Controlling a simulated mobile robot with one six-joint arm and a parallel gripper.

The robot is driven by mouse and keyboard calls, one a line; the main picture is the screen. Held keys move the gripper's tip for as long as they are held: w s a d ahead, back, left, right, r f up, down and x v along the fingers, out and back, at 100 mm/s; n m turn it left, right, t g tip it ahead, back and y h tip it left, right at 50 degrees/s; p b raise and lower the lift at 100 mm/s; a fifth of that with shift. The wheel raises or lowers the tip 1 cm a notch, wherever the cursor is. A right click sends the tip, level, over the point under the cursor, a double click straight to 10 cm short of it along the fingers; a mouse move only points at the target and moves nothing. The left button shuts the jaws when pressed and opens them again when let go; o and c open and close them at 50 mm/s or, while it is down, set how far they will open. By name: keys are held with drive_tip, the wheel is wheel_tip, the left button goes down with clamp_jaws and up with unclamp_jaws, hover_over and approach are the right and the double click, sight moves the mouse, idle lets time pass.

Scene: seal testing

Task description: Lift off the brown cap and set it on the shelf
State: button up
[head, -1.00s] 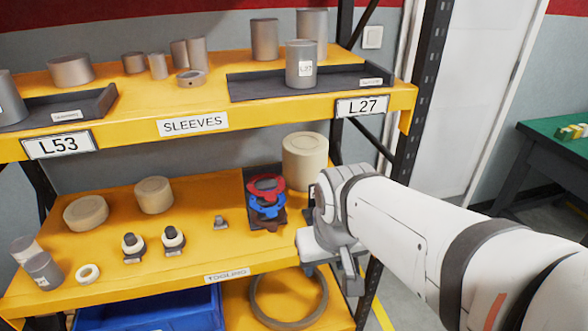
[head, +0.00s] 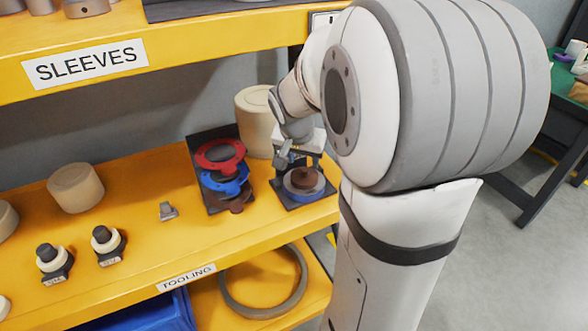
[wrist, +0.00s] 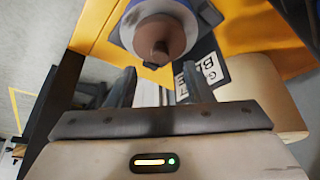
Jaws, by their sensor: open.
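The brown cap (head: 305,177) sits on a grey round fixture with a blue band (head: 303,192), on a dark base plate at the right end of the lower yellow shelf (head: 140,225). In the wrist view the cap (wrist: 160,38) shows a round face with a small knob, ahead of my fingertips. My gripper (wrist: 157,84) is open and empty, with its two fingers apart and short of the cap.
A dark tray (head: 198,160) with red, blue and brown ring pieces stands left of the fixture. A beige cylinder (head: 255,120) stands close behind. The upper SLEEVES shelf (head: 180,60) overhangs.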

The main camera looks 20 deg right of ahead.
sight(305, 169)
drive_tip(key=x, duration=0.4)
drive_tip(key=shift+f, duration=0.25)
drive_tip(key=shift+c, duration=0.2)
clamp_jaws()
drive_tip(key=shift+r, duration=0.1)
